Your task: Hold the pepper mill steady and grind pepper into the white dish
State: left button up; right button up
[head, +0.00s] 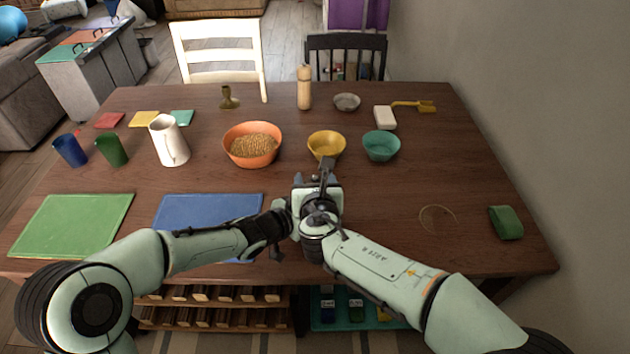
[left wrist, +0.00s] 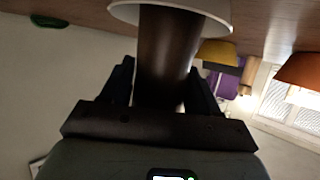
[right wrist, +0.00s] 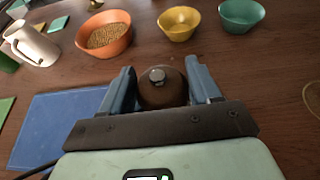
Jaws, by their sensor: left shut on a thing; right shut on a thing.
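The pepper mill is dark brown with a silver knob on its round top. In the right wrist view its top (right wrist: 162,90) sits between the fingers of my right gripper (right wrist: 163,88), which is shut on it from above. In the left wrist view, which is upside down, its brown body (left wrist: 165,55) runs between the fingers of my left gripper (left wrist: 160,85), shut around it. The white dish (left wrist: 218,12) is at the mill's lower end; whether they touch is unclear. In the head view my right gripper (head: 318,190) and arms hide the mill and dish.
An orange bowl of grain (head: 252,163), a yellow bowl (head: 326,158) and a teal bowl (head: 381,158) stand beyond my grippers. A white pitcher (head: 167,142) and a blue mat (head: 190,208) are to the left. A green sponge (head: 505,222) lies at right.

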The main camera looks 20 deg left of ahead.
jog(key=shift+m+t+h, duration=0.4)
jog(key=shift+m+h, duration=1.4)
jog(key=shift+h, duration=0.3)
jog(key=o, duration=1)
jog(key=v, duration=1.2)
